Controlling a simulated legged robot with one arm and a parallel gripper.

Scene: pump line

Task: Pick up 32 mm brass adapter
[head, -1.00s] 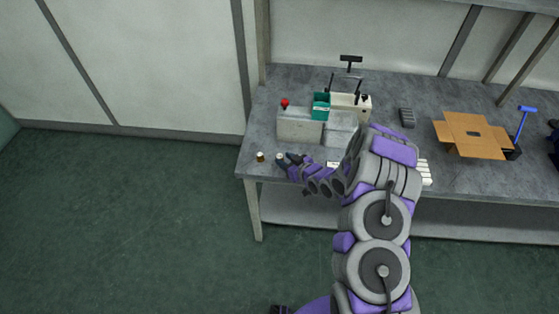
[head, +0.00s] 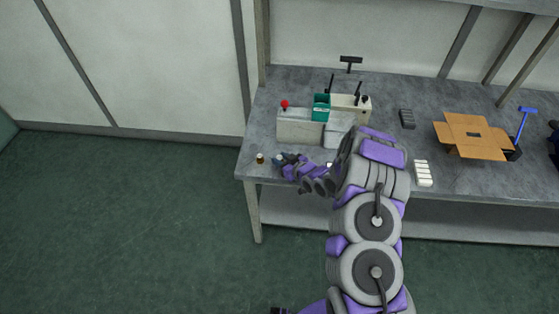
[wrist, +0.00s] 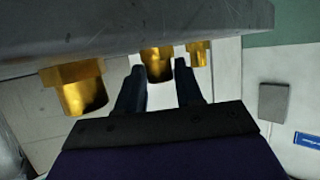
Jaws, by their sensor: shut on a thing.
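Three brass adapters show in the wrist view, where the bench top appears along the upper edge. One is at the left (wrist: 78,88), one in the middle (wrist: 157,64) and a smaller-looking one at the right (wrist: 198,52). My gripper (wrist: 160,72) has its two dark fingers on either side of the middle adapter and is shut on it. No size marking is readable. In the head view my gripper (head: 281,159) is low at the bench's front left, its tips at an adapter that it mostly hides. Another adapter (head: 260,158) stands just left of it.
A grey-white block housing (head: 300,126) with a red knob (head: 285,104) and a green bin (head: 321,107) stand behind my gripper. A row of white pieces (head: 423,173) and an open cardboard box (head: 470,134) are to the right. The bench's (head: 262,120) left edge is close.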

